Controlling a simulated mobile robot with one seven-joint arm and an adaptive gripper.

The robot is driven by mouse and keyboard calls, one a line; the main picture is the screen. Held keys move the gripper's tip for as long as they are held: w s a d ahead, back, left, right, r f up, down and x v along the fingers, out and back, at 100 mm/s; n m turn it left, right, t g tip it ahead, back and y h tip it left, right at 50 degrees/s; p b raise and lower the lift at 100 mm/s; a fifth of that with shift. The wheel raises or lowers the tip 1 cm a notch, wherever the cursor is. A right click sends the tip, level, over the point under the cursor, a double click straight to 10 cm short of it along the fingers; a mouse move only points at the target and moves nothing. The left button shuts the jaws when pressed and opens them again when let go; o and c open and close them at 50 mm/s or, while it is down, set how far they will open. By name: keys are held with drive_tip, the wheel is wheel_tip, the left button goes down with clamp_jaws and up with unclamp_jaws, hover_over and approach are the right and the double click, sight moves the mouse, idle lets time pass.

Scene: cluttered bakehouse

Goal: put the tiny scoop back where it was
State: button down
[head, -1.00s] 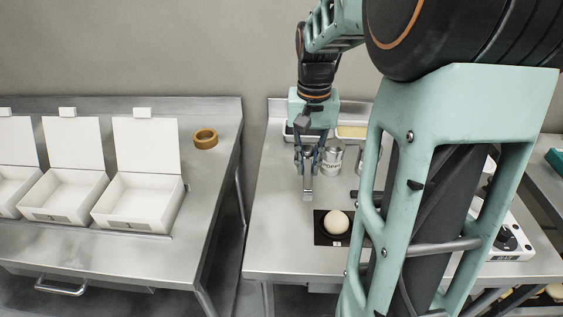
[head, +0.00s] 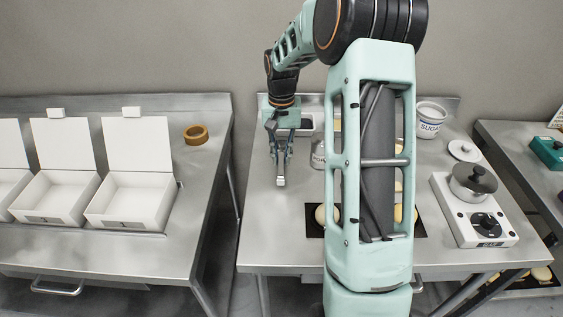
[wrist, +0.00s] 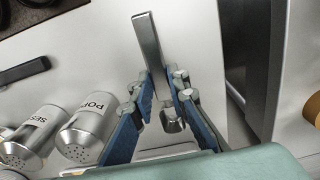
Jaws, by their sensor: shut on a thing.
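The tiny scoop (head: 281,182) is a small metal scoop with a flat straight handle. My gripper (head: 281,162) is shut on it above the left part of the middle steel table. In the wrist view my gripper (wrist: 158,92) has the scoop (wrist: 148,42) between its fingers, with the flat handle sticking out beyond the tips and the small cup end near the palm. Whether the scoop touches the table is hard to tell. A container with dark contents (head: 306,125) stands behind the gripper; a pale one beside it is mostly hidden by my arm.
A dark mat (head: 313,232) bears dough balls. A sugar jar (head: 431,122) and a hotplate (head: 450,205) with a pot (head: 472,185) stand right. White boxes (head: 130,200) stand on the left table, across a gap.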

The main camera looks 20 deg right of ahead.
sight(281, 158)
drive_tip(key=shift+f, duration=1.4)
drive_tip(key=shift+f, duration=0.15)
drive_tip(key=c, duration=1.9)
unclamp_jaws()
wheel_tip(281, 158, up, 12)
drive_tip(key=shift+r, duration=0.15)
